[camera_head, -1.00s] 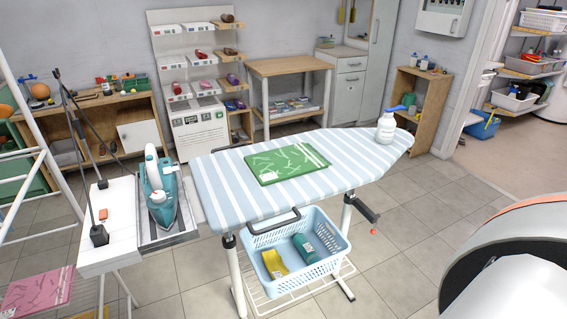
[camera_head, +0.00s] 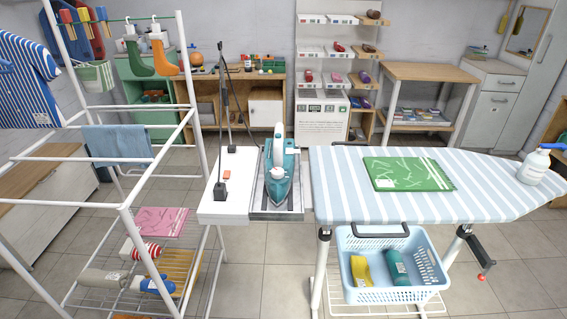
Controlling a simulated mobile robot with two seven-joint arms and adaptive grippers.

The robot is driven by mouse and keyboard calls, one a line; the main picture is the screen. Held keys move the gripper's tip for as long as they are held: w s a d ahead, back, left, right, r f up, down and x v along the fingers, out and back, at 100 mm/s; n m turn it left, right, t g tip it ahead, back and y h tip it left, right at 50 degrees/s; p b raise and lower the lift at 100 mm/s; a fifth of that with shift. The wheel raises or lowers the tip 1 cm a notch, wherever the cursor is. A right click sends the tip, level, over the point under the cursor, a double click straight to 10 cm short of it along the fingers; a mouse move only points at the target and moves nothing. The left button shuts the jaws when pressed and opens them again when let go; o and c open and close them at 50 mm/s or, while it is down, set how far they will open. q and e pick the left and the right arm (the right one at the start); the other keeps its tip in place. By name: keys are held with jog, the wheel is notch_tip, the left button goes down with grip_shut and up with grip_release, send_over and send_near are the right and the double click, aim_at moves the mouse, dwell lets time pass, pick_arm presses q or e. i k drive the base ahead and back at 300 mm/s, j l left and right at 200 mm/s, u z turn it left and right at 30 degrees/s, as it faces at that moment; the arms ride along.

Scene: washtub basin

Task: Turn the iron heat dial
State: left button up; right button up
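The teal iron (camera_head: 280,172) stands on its metal rest at the left end of the ironing board (camera_head: 335,190). A pale round part, possibly the heat dial (camera_head: 278,173), shows on the iron's body, but it is too small to read its setting. Neither of my grippers is in view.
A white side table (camera_head: 240,205) with a black cord holder adjoins the iron rest. A green folded cloth (camera_head: 408,174) and a spray bottle (camera_head: 535,166) are on the board. A blue basket (camera_head: 392,295) sits below. A white drying rack (camera_head: 125,215) stands at the left.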

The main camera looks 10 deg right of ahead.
aim_at(276, 172)
jog(key=i+l+z, duration=0.6)
jog(key=z, duration=0.15)
